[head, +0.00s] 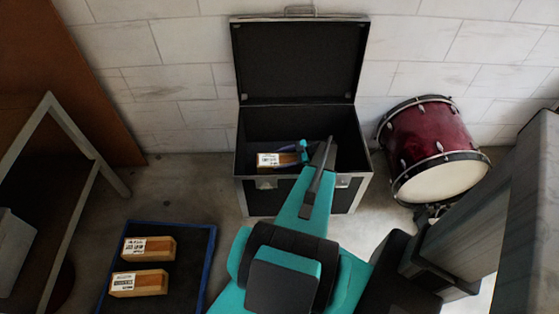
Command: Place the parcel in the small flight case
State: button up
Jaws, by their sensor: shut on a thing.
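The small flight case (245,170) stands open against the wall, black with metal edges, its lid raised at the back. A brown parcel (284,158) with a white label shows within the case opening, near its front rim. My gripper (303,152) is shut on this parcel at its right end. My arm reaches over the front of the case and hides part of the opening. I cannot tell whether the parcel touches the case floor. Two similar labelled parcels, one farther back (162,249) and one nearer (152,284), lie at the lower left.
The two parcels lie on a dark mat or tray with a blue edge (211,255). A dark red drum (425,137) lies on its side right of the case. A grey metal frame (75,130) and a brown board (85,75) stand at left. Floor is bare between mat and case.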

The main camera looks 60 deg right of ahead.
aim_at(294, 159)
jog(key=shift+f, duration=0.1)
jog(key=o, duration=1.6)
jog(key=shift+o, duration=0.2)
jog(key=v, duration=0.6)
jog(key=shift+s+d+r+b, duration=0.2)
jog(key=shift+s+d+b, duration=0.05)
jog(key=shift+b, duration=0.1)
jog(key=shift+s+d+r, duration=0.15)
jog(key=shift+s+r, duration=0.05)
jog(key=shift+s, duration=0.15)
